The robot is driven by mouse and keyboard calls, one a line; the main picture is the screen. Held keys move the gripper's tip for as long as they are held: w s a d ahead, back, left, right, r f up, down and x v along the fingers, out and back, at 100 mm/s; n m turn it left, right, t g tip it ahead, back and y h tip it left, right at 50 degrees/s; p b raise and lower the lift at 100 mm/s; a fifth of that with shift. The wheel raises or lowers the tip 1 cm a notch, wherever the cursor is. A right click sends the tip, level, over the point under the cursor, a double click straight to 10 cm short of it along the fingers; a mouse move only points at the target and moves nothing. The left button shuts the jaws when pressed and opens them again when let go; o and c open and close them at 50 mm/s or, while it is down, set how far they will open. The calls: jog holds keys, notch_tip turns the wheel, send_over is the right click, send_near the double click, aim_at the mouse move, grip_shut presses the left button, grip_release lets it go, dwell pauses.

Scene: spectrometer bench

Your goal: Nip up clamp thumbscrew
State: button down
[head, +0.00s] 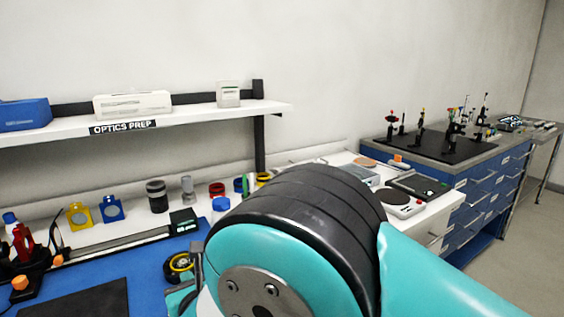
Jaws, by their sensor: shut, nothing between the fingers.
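I cannot make out a clamp thumbscrew for certain. A red and black fixture (24,246) stands on a dark base at the left edge of the bench. A small orange knob (19,283) shows on a black piece in front of it, and I cannot tell whether it is a thumbscrew. On the far right bench, several thin posts with small coloured tops (452,135) stand on a black board (405,150). My teal arm fills the lower middle and right.
A shelf (215,112) labelled OPTICS PREP runs above the bench. Yellow (79,216) and blue (112,208) mounts and a dark cylinder (157,196) stand along the back. A black and yellow round item (178,267) lies on the blue mat (145,262). A balance (400,200) stands right.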

jog(key=shift+w+d+f+p, duration=0.1)
jog(key=shift+w+d+p, duration=0.5)
jog(key=shift+w+p, duration=0.1)
dwell(0.3)
jog(key=shift+a+r+p, duration=0.1)
jog(key=shift+r+p, duration=0.3)
jog(key=shift+p, duration=0.05)
jog(key=shift+s+d+f, duration=0.15)
jog(key=shift+s+d, duration=0.15)
jog(key=shift+d, duration=0.05)
jog(key=s, duration=0.1)
jog(key=s+d+b, duration=0.1)
jog(key=s, duration=0.2)
jog(key=shift+d, duration=0.35)
jog(key=shift+s+d, duration=0.2)
jog(key=shift+s, duration=0.1)
